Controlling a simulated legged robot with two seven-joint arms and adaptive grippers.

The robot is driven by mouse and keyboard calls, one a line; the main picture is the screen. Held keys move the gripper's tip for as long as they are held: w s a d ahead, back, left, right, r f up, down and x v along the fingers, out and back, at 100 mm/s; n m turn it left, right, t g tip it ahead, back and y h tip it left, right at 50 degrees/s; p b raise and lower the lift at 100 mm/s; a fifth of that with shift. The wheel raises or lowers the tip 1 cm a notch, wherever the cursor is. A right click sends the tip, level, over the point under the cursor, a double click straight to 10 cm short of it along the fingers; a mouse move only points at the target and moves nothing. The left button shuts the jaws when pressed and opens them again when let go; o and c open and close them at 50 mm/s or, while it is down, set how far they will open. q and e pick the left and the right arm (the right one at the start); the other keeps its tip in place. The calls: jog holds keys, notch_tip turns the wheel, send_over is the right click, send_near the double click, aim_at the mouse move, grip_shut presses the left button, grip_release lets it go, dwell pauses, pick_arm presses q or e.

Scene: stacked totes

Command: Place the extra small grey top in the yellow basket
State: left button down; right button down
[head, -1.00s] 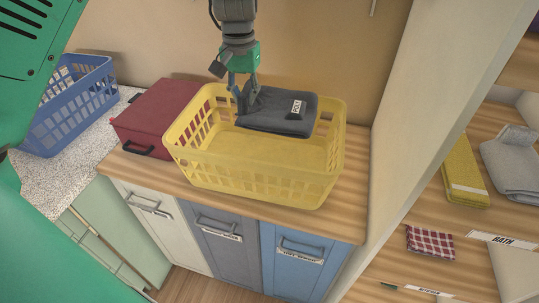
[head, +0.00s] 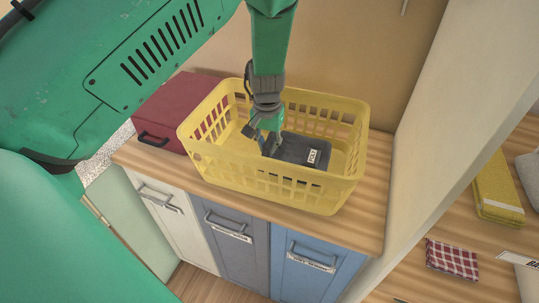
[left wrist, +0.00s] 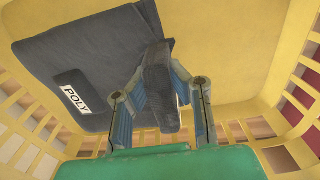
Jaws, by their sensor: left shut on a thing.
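The dark grey top (head: 300,150) is folded and has a white label. It is down inside the yellow basket (head: 300,195), near the basket's floor; I cannot tell whether it rests on it. My left gripper (head: 268,148) reaches into the basket from above and is shut on the top's left edge. The left wrist view shows the top (left wrist: 95,65) with its "POLY" label, and the gripper's fingers (left wrist: 158,100) pinching a fold of the cloth. The size marking is not readable. My right gripper is not in view.
A dark red box (head: 180,100) stands left of the basket on the wooden counter (head: 376,190). Drawers with labels are below. A wall rises right of the basket. Shelves beyond hold a yellow towel (head: 497,188) and a red checked cloth (head: 452,258).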

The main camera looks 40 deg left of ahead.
aim_at(269, 154)
pick_arm(q)
notch_tip(269, 154, down, 4)
jog(key=shift+d+r, duration=0.1)
jog(key=shift+r, duration=0.1)
jog(key=shift+d+f, duration=0.1)
jog(key=shift+f, duration=0.05)
jog(key=c, duration=1.6)
grip_release()
jog(key=shift+o, duration=0.2)
notch_tip(269, 154, up, 12)
jog(key=shift+s+r+b, duration=0.1)
jog(key=shift+s+b, duration=0.05)
jog(key=shift+b, duration=0.5)
